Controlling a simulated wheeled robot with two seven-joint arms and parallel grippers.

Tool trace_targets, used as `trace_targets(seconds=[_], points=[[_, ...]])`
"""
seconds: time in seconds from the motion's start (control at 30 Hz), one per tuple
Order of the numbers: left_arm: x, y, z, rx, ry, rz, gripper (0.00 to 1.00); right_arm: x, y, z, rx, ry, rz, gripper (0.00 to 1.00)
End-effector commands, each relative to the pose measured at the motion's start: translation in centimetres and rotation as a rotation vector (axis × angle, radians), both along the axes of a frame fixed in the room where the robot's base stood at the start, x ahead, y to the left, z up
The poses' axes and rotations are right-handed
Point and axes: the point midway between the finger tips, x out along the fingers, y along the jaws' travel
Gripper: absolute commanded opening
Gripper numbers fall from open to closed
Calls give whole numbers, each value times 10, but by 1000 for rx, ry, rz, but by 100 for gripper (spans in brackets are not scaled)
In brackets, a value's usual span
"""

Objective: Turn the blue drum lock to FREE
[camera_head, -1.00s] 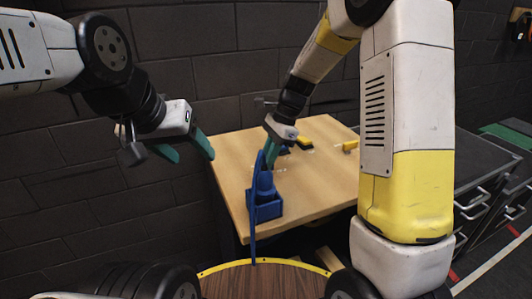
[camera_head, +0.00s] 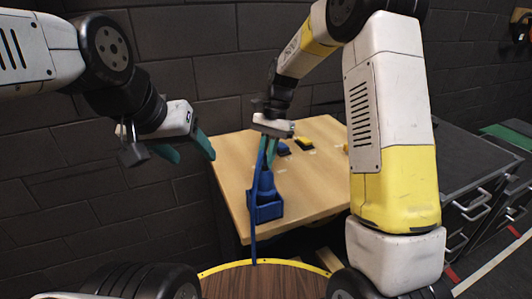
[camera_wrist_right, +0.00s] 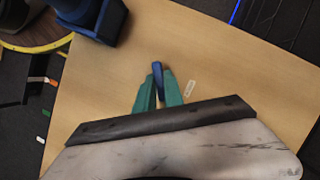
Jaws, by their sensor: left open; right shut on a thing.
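The blue drum lock (camera_head: 264,203) stands near the left front edge of the wooden table, a rounded body in a box-like base. A thin blue bar (camera_head: 254,228) rises beside it toward my right gripper. In the right wrist view part of a dark blue body (camera_wrist_right: 98,18) shows at the top left. My right gripper (camera_head: 268,158) is above and behind the drum, pointing down. In the wrist view its green fingers (camera_wrist_right: 158,92) are shut on a blue piece (camera_wrist_right: 157,74); whether this joins the drum is unclear. My left gripper (camera_head: 194,151) is open and empty, left of the table.
A blue button (camera_head: 283,149) and a yellow button (camera_head: 305,142) sit farther back on the wooden table (camera_head: 318,195). A small white label (camera_wrist_right: 190,88) lies right of the fingers, unreadable. Dark drawer cabinets (camera_head: 470,190) stand to the right. A dark block wall is behind.

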Motion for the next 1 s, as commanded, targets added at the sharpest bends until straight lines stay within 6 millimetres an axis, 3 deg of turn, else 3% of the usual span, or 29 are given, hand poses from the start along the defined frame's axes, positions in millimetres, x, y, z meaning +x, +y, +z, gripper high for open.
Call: trace_targets(seconds=[0.6, 1.0], points=[[0, 0, 0, 0, 0, 0, 60, 3, 8, 1, 0, -3, 583, 0], [0, 0, 0, 0, 0, 0, 60, 2, 12, 1, 0, -4, 869, 0]])
